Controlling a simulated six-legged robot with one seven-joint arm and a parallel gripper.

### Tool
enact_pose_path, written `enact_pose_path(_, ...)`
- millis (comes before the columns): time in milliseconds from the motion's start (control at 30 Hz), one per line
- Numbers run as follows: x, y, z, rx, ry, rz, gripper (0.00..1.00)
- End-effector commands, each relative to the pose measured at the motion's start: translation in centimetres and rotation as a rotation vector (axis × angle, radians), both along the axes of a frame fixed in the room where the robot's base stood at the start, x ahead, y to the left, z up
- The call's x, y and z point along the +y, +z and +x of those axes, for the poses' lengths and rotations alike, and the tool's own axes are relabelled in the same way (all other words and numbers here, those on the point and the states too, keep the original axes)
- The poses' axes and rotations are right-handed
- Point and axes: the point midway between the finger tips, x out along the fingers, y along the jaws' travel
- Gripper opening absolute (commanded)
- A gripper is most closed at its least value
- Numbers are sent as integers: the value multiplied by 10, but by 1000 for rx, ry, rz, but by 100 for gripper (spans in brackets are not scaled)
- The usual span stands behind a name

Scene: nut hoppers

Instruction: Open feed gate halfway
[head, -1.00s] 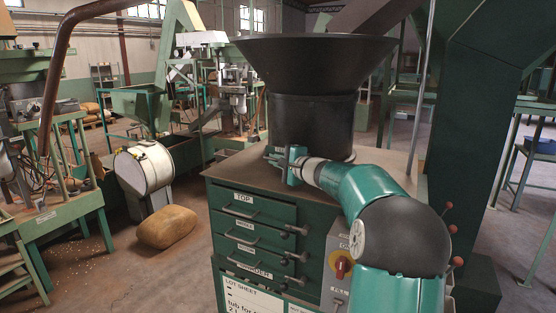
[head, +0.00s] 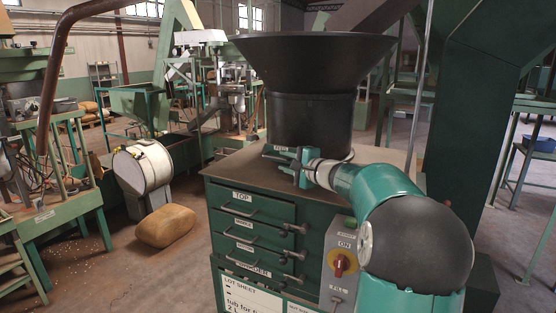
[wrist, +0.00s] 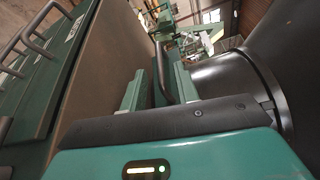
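The black feed hopper (head: 310,118) stands on a green cabinet, a wide funnel over a round drum. A small label plate, seemingly reading FEED (head: 280,148), is low on the drum's front. My gripper (head: 296,164) is at the drum's foot, just above the cabinet top. In the wrist view my gripper (wrist: 158,88) has its two green fingers apart. A dark bar handle (wrist: 163,68) stands between them, nearer the right finger; a gap seems to show on its left. The gate plate itself is not clearly visible.
The green cabinet (head: 252,188) has several labelled drawers with handles. A switch panel with a red knob (head: 342,263) is on its right side. The drum wall (wrist: 240,90) is close on the right in the wrist view. A tan sack (head: 165,226) lies on the floor at left.

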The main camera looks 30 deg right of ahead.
Motion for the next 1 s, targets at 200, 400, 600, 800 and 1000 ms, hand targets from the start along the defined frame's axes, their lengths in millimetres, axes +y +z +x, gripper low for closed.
enact_pose_path(200,-8,4,-50,1,-4,-1,31)
enact_pose_path(400,-12,6,-78,0,-1,0,31)
enact_pose_path(600,-13,6,-85,-1,0,1,31)
enact_pose_path(800,-13,6,-85,-1,0,1,31)
enact_pose_path(1000,-13,6,-85,-1,0,1,31)
